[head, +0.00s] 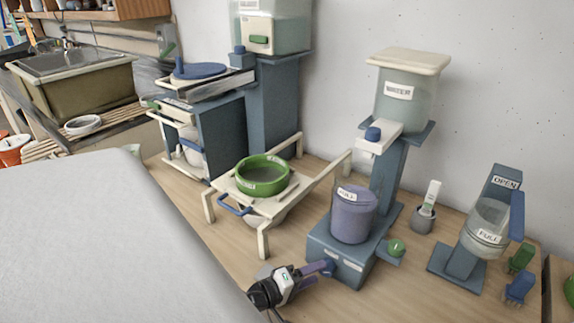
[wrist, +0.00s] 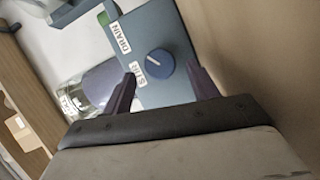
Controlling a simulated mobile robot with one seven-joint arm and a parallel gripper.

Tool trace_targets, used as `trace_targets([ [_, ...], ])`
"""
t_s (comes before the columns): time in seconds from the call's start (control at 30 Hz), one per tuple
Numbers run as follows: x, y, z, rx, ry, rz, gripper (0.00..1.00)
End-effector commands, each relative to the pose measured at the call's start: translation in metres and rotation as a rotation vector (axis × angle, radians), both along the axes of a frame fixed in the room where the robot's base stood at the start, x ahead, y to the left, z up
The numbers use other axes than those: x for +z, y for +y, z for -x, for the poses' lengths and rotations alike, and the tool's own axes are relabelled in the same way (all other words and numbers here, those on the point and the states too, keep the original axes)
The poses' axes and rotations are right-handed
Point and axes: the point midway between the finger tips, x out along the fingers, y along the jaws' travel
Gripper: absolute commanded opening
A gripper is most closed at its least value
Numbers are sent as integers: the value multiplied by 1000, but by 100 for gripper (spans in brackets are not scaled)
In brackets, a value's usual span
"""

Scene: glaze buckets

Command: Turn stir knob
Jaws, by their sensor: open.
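The stir knob (wrist: 160,63) is a round blue knob with a white pointer line, on the front of a blue-grey base (wrist: 157,25). A STIR label (wrist: 138,73) sits to its left and a DRAIN label (wrist: 121,38) above that. In the head view the stir knob (head: 328,269) is at the base's lower left, partly covered by my fingers. My gripper (wrist: 164,74) is open, its two purple fingers spread on either side of the knob; I cannot tell whether they touch it. In the head view my gripper (head: 322,268) reaches in from the left.
A purple bucket (head: 353,215) stands on the base, with a green knob (head: 397,248) at the base's right. A white rack with a green bowl (head: 262,175) is behind to the left. A tilted FULL jar (head: 486,228) stands right. Bare table lies in front.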

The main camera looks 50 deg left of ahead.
Motion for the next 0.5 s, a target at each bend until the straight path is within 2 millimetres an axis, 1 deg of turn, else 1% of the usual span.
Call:
trace_targets([
  [0.03,-2,3,11,5,-1,-2,59],
  [0.1,-1,6,28,6,-2,-3,59],
  [0.3,6,14,72,4,-3,-3,59],
  [0.4,8,16,89,4,-1,-3,59],
  [0.5,11,18,100,1,-3,-3,59],
])
